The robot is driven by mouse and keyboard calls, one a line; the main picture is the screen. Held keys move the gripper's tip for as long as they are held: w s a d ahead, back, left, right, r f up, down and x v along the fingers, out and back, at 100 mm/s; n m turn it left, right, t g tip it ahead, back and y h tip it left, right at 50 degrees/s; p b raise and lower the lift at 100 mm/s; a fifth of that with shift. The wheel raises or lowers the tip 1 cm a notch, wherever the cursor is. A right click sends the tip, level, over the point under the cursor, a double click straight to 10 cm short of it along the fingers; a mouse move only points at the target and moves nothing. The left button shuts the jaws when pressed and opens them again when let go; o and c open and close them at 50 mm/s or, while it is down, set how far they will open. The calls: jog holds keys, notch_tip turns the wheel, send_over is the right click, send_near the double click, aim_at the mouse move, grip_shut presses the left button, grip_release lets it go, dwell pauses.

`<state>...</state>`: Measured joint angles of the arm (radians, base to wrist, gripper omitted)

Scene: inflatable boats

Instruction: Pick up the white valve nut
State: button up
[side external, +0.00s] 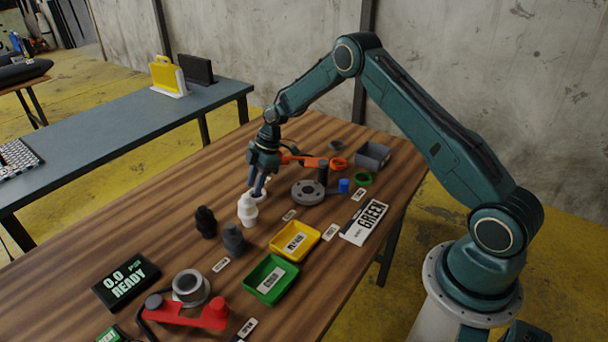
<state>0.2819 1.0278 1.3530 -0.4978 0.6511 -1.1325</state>
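A white valve part (247,211) stands upright on the wooden table, with a narrower top and a wider lower body. A second white piece (262,196), low and round, shows just behind it at my fingertips. I cannot tell which of the two is the valve nut. My gripper (257,190) points down, with its fingertips low over the low white piece and just behind the upright part. The fingers overlap in this view, so their gap and any contact with the white pieces are hidden.
Black (206,222) and grey (234,239) valve parts stand close in front. Yellow (294,241) and green (271,279) trays lie nearer the camera. A grey flanged disc (308,192), an orange tool (305,160) and a grey bin (373,155) are to the right.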

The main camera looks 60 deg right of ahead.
jog(key=shift+f, duration=0.2)
jog(key=shift+c, duration=0.4)
grip_shut()
